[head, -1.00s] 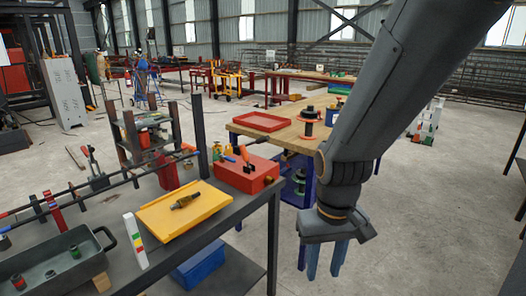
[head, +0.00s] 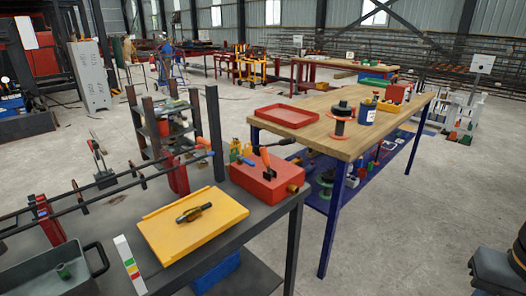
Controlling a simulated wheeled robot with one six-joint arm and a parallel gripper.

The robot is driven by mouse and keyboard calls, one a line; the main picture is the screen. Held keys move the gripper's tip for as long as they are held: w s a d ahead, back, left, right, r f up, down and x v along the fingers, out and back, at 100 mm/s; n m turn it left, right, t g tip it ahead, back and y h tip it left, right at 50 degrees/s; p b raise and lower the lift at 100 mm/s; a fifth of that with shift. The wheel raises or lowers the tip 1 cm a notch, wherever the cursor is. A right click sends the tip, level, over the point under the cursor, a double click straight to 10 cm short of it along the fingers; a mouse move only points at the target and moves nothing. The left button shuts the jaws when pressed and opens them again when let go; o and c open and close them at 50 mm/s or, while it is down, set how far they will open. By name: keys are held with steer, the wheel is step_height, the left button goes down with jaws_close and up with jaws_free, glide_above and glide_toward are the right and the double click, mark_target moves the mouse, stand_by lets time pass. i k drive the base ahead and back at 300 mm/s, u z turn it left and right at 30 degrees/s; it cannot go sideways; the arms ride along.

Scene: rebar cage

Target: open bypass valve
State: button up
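A red block (head: 266,184) sits near the right end of the dark steel bench. A black lever with an orange grip (head: 265,157) stands up from its top, tilted. A brass fitting (head: 293,188) sticks out of its right side. It looks like the valve unit, but no label is readable. Another orange-handled piece (head: 204,142) shows to its left, by the red clamp. Only a dark part of my arm shows at the bottom right corner, far from the red block. My gripper's fingers are out of view.
A yellow tray (head: 160,234) with a dark fitting (head: 194,212) lies in front of the red block. A dark upright post (head: 214,135) stands behind it. A wooden-topped table (head: 390,108) with blue legs stands right.

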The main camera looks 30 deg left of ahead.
mark_target(245, 160)
steer(key=i, duration=0.7)
steer(key=u, duration=1.8)
